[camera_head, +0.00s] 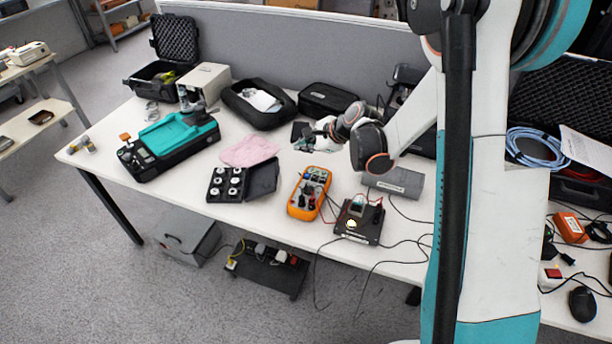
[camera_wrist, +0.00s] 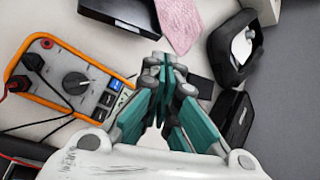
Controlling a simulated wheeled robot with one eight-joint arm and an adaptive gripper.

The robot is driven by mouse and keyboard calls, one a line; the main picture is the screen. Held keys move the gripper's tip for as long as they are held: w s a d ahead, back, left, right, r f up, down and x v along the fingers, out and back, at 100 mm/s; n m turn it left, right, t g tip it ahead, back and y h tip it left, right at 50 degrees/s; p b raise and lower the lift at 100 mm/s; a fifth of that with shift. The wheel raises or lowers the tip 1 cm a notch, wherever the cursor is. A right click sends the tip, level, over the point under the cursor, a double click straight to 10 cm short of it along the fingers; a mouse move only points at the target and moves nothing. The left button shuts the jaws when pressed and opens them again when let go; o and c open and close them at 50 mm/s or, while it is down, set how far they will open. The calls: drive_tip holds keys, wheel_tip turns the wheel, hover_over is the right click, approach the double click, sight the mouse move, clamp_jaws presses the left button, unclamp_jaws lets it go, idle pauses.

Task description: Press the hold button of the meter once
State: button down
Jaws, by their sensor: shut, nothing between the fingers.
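The meter (camera_head: 309,193) is an orange-framed handheld multimeter lying on the white table in the middle of the head view. In the wrist view the meter (camera_wrist: 60,88) is at the left, with its dial, plugged leads and several small buttons showing. The buttons are too small to read, so I cannot tell which is hold. My gripper (camera_head: 306,141) is above the table, beyond the meter's far end. In the wrist view my gripper (camera_wrist: 165,62) is shut and empty, with its tips to the right of the meter and apart from it. Its fingers partly hide the meter's right end.
A black device with a small screen (camera_head: 359,220) stands right of the meter, joined by leads. A black case of weights (camera_head: 227,184) and a pink cloth (camera_head: 249,150) lie to the left. A grey partition (camera_head: 290,50) bounds the back.

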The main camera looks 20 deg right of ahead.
drive_tip(key=b, duration=0.6)
hover_over(305, 179)
drive_tip(key=shift+f, duration=4.4)
drive_tip(key=shift+f, duration=0.1)
drive_tip(key=shift+f, duration=0.3)
drive_tip(key=shift+f, duration=0.35)
drive_tip(key=shift+r+p, duration=0.3)
drive_tip(key=shift+r, duration=0.5)
drive_tip(key=shift+r+p, duration=1.55)
drive_tip(key=shift+r, duration=0.95)
